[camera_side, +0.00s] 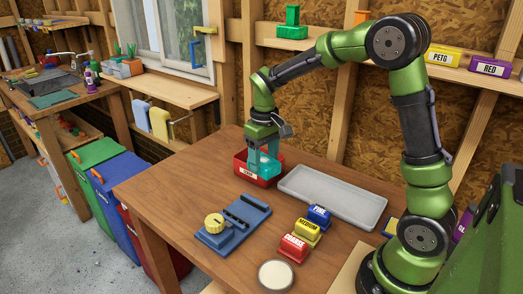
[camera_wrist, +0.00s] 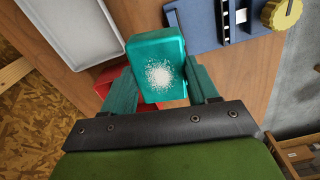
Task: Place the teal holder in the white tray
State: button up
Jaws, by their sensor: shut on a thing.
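The teal holder (camera_wrist: 160,62) is a block with rounded corners and a white speckled patch on its face. My gripper (camera_wrist: 161,72) has teal fingers, one on each side of the holder, and is shut on it. In the side view, my gripper (camera_side: 264,160) points down at the red bin (camera_side: 246,176); I cannot tell whether the holder is inside the bin or just above it. The white tray (camera_side: 300,196) lies on the table to the right of the bin, apart from the holder. It also shows at the upper left of the wrist view (camera_wrist: 70,28).
A blue fixture with a yellow knob (camera_side: 213,223) sits at the front left. Blue, yellow and red labelled blocks (camera_side: 307,232) stand in a row in front of the tray. A round pale disc (camera_side: 276,275) lies near the front edge. Bare wood (camera_side: 165,185) is at left.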

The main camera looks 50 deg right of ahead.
jog(key=s+d+f+n, duration=0.1)
jog(key=s+d, duration=0.3)
jog(key=d, duration=0.3)
jog(key=s+d+f+n, duration=0.1)
jog(key=s+d, duration=0.3)
jog(key=d, duration=0.3)
notch_tip(320, 180, down, 9)
jog(key=shift+w+d, duration=0.15)
jog(key=o, duration=1.1)
jog(key=shift+f, duration=0.15)
